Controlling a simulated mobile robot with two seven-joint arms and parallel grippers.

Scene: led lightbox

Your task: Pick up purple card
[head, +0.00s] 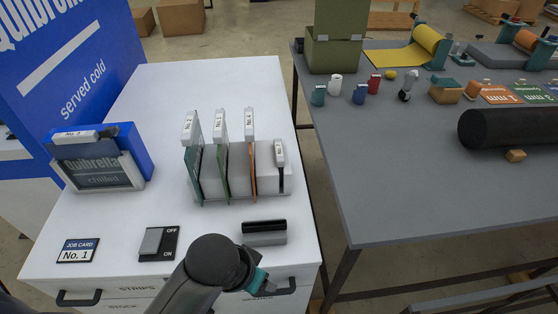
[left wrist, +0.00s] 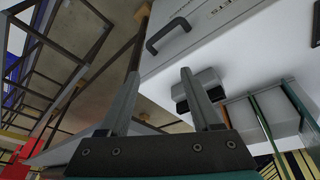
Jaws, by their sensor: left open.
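No card that is clearly purple shows. A white rack (head: 213,187) on the white counter holds upright cards with white label tabs: a teal-green card (head: 194,170), a green card (head: 225,172), an orange card (head: 253,172) and a narrow dark card (head: 281,174) whose colour I cannot tell. My left gripper (head: 266,288) is low at the counter's front edge, apart from the rack. The left wrist view shows its two fingers (left wrist: 161,73) spread and empty. The rack also shows there at the right (left wrist: 240,113). My right gripper is not in view.
A black-and-grey block (head: 264,232) lies between my left gripper and the rack. A switch (head: 157,243), a job card reading No. 1 (head: 78,250) and a blue-framed lightbox (head: 98,160) stand left. Drawer handles (left wrist: 168,35) jut from the front. A grey table (head: 400,190) is right.

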